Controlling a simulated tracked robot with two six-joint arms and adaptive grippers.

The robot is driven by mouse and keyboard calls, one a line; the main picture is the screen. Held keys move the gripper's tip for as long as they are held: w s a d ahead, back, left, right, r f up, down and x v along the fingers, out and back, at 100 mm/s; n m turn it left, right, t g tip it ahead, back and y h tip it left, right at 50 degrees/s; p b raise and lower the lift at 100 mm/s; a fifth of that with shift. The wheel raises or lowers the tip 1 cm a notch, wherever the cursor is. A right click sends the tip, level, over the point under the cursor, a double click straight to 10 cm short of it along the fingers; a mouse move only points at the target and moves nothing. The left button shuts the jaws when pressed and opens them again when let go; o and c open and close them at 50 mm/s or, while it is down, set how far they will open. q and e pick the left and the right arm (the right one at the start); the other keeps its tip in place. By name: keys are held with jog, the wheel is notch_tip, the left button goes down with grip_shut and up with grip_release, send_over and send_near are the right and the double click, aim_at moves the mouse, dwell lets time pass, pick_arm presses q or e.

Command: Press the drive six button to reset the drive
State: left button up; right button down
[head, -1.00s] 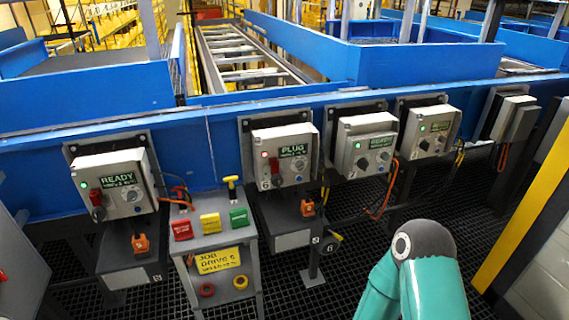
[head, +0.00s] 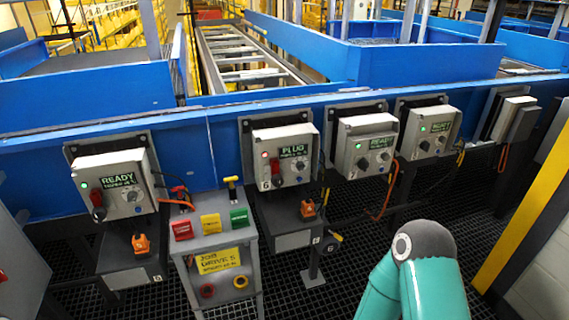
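Nothing touches the box. Neither of my grippers is in view; only a teal link of my arm shows at the lower right.
Similar boxes with green lamps stand left (head: 115,185) and right (head: 365,145), (head: 430,132). A grey stand (head: 215,245) in front carries red, yellow and green blocks and a yellow label reading JOB DRIVE 5 or 6, unclear.

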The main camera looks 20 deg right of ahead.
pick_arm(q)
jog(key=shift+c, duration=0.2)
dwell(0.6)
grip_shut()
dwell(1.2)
